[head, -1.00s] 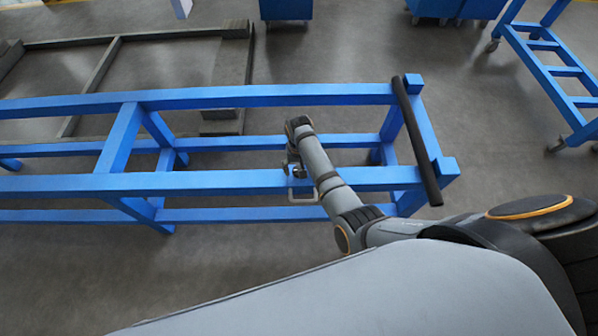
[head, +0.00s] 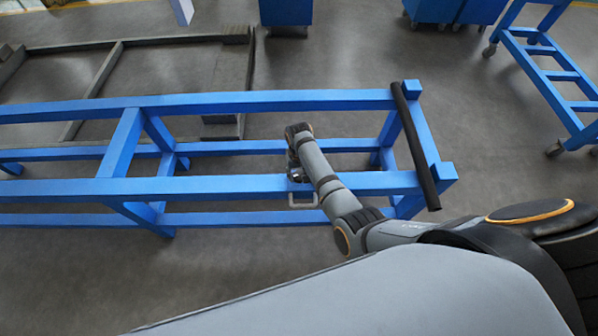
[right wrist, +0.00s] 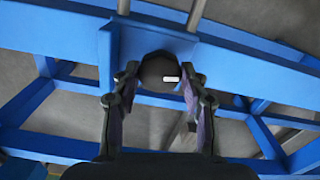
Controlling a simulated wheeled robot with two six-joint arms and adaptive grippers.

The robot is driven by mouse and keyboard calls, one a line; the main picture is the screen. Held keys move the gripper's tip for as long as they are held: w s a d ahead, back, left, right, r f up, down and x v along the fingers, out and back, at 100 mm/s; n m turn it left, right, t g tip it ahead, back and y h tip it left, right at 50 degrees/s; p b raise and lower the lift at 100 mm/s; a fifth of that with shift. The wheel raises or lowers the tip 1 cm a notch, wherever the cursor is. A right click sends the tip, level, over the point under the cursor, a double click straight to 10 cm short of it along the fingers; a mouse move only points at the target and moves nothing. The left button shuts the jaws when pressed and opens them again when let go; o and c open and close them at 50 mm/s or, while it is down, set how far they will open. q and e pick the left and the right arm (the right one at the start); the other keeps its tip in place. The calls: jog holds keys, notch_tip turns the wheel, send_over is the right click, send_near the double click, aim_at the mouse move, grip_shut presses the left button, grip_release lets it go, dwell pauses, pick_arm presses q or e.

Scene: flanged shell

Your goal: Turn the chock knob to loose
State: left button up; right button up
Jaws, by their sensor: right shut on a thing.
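The chock knob (right wrist: 159,70) is a dark round knob with a short white bar mark on its right half, the bar lying about level in the right wrist view. It sits at a blue plate on the blue frame (head: 245,185). My right gripper (right wrist: 160,82) is shut on the knob, one finger on each side of it. In the head view my right gripper (head: 296,172) is small, at the frame's near long rail, and my own arm partly covers it; the knob cannot be made out there. My left gripper is not in view.
A grey metal handle loop (head: 303,200) hangs at the near rail beside my gripper. A black bar (head: 416,145) crosses the frame's right end. A blue wheeled cart (head: 555,75) stands at the upper right. Bare floor lies between it and the frame.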

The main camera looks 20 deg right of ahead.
jog(key=n+p, duration=0.2)
jog(key=shift+r+n, duration=0.2)
jog(key=shift+n, duration=0.1)
jog(key=n+p, duration=0.2)
jog(key=n, duration=0.1)
jog(key=shift+f+n, duration=0.1)
jog(key=shift+n, duration=0.2)
jog(key=n+p, duration=0.1)
jog(key=n, duration=0.2)
jog(key=shift+n, duration=0.3)
jog(key=n+p, duration=0.1)
jog(key=n, duration=0.2)
jog(key=shift+n, duration=0.4)
jog(key=n+p, duration=0.1)
jog(key=n, duration=0.3)
jog(key=shift+f, duration=0.1)
jog(key=n, duration=0.4)
jog(key=shift+p, duration=0.3)
jog(key=n, duration=0.4)
jog(key=shift+n+p, duration=0.35)
jog(key=shift+n, duration=1.85)
jog(key=shift+s+f, duration=0.1)
